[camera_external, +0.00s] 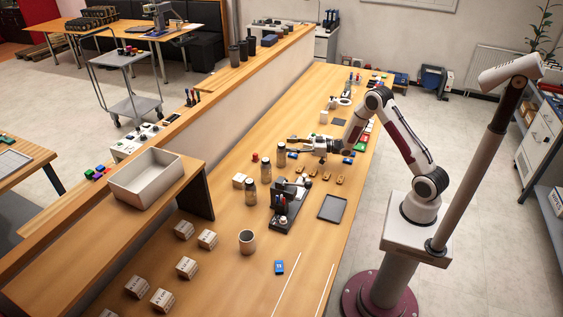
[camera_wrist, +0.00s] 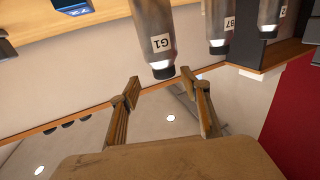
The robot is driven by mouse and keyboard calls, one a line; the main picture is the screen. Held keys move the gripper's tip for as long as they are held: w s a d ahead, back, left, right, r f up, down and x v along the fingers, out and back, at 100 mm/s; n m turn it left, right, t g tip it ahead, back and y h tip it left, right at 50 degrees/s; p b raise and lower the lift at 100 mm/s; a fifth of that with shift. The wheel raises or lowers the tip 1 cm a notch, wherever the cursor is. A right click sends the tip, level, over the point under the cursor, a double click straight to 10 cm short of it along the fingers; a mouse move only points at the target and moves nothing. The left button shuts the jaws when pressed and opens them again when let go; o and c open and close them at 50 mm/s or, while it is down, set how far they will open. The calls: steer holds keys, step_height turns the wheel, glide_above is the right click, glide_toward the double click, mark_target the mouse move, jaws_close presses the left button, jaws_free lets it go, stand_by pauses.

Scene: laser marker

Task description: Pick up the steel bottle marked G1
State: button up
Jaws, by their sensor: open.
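The steel bottle marked G1 (camera_wrist: 150,30) is nearest in the wrist view, where the picture is turned over and its dark cap points down. My gripper (camera_external: 292,145) reaches left, beside that bottle's top. In the wrist view my fingers (camera_wrist: 160,78) are apart and empty, with the G1 cap just beyond their tips.
The other two bottles (camera_external: 265,171) (camera_external: 250,192) stand in a row towards the front. A raised shelf with a pale bin (camera_external: 146,180) borders the left.

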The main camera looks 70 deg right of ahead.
mark_target(281, 144)
steer(key=shift+w, duration=0.1)
steer(key=shift+a+x, duration=0.2)
steer(key=shift+x, duration=0.75)
steer(key=shift+a+x, duration=0.2)
steer(key=shift+x, duration=0.75)
steer(key=shift+w+a, duration=0.2)
steer(key=shift+w, duration=0.25)
jaws_close()
